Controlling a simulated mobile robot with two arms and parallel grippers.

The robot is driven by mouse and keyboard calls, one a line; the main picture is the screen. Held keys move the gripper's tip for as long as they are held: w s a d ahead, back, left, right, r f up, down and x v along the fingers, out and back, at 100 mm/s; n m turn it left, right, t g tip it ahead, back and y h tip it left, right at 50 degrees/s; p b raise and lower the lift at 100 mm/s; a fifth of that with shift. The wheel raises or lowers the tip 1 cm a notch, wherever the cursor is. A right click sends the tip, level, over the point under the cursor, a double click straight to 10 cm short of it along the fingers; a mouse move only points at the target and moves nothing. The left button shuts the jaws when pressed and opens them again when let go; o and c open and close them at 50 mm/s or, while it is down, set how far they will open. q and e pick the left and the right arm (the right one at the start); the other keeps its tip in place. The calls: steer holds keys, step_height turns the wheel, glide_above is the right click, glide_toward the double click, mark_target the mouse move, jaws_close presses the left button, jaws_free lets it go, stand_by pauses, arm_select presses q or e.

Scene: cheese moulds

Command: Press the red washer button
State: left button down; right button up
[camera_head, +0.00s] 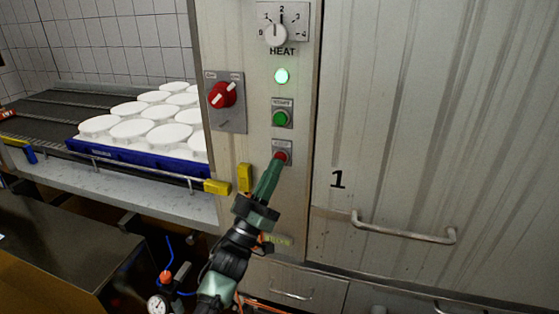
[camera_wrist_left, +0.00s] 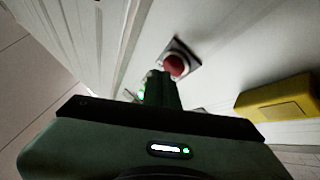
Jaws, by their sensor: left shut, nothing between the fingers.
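The red washer button (camera_head: 281,156) sits on a small square plate on the metal control panel, below the green button (camera_head: 281,118). It also shows in the left wrist view (camera_wrist_left: 174,66), just past the fingertips. My left gripper (camera_head: 275,163) is shut and empty. Its tips are at the red button in the head view and cover its lower part. In the left wrist view the fingers (camera_wrist_left: 160,76) overlap the button's lower left edge. I cannot tell whether they touch it. My right gripper is in neither view.
A red rotary switch (camera_head: 222,95) is at left. Yellow blocks (camera_head: 245,177) stick out near my left arm. White moulds in a blue tray (camera_head: 140,158) stand left; a door handle (camera_head: 404,234) is right.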

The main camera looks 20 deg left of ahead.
arm_select(q)
steer(key=shift+w+b, duration=0.3)
steer(key=shift+w, duration=0.15)
stand_by(0.7)
stand_by(0.4)
steer(key=shift+s+p, duration=0.55)
steer(key=shift+s, duration=0.4)
steer(key=s+p, duration=0.2)
steer(key=s, duration=0.3)
steer(key=shift+a, duration=0.1)
steer(key=shift+w, duration=0.1)
